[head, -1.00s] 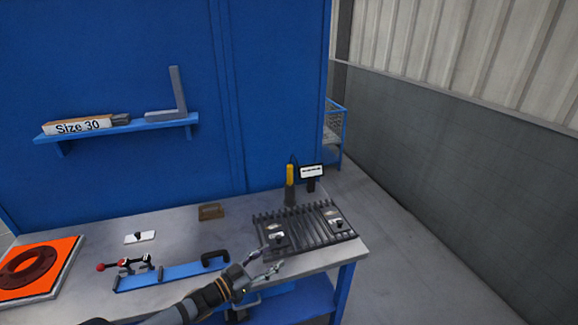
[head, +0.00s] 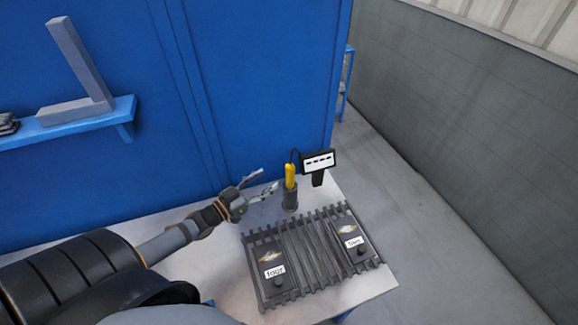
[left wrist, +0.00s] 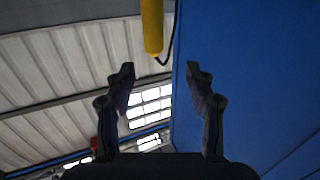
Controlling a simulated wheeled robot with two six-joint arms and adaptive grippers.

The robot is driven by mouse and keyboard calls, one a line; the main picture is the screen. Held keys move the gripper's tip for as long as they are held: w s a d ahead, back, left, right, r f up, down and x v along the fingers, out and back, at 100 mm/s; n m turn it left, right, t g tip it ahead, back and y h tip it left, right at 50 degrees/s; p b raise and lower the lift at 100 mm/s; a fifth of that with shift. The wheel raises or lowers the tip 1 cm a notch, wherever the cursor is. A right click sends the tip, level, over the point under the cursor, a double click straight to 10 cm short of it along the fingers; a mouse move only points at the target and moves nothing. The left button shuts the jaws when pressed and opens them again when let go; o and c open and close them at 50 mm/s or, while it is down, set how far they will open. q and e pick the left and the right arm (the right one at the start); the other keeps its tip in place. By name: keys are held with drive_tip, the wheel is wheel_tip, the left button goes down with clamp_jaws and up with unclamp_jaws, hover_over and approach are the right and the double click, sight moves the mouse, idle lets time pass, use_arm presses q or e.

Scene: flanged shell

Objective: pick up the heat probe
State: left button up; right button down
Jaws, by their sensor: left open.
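The heat probe (head: 291,177) has a yellow handle and stands upright in a dark grey holder (head: 290,198) near the back of the bench. A black cord runs from its top to a small display (head: 318,162) on a stand beside it. My left gripper (head: 268,181) is open and empty, just left of the probe in the head view. In the left wrist view the yellow handle (left wrist: 152,28) shows beyond and between the open fingers (left wrist: 160,75), apart from them. The probe's lower part is hidden in the holder. My right gripper is not in view.
A dark slatted rack (head: 312,252) with two labelled plates lies in front of the holder. A blue panel (head: 255,80) rises close behind the bench. A shelf (head: 75,122) with a grey angle piece is at the upper left.

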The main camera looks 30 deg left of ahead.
sight(287, 169)
use_arm(q)
drive_tip(key=x, duration=0.6)
drive_tip(key=d+x, duration=0.1)
drive_tip(key=x, duration=0.3)
drive_tip(key=shift+s+r, duration=0.15)
drive_tip(key=shift+s, duration=0.05)
drive_tip(key=shift+w+d, duration=0.1)
clamp_jaws()
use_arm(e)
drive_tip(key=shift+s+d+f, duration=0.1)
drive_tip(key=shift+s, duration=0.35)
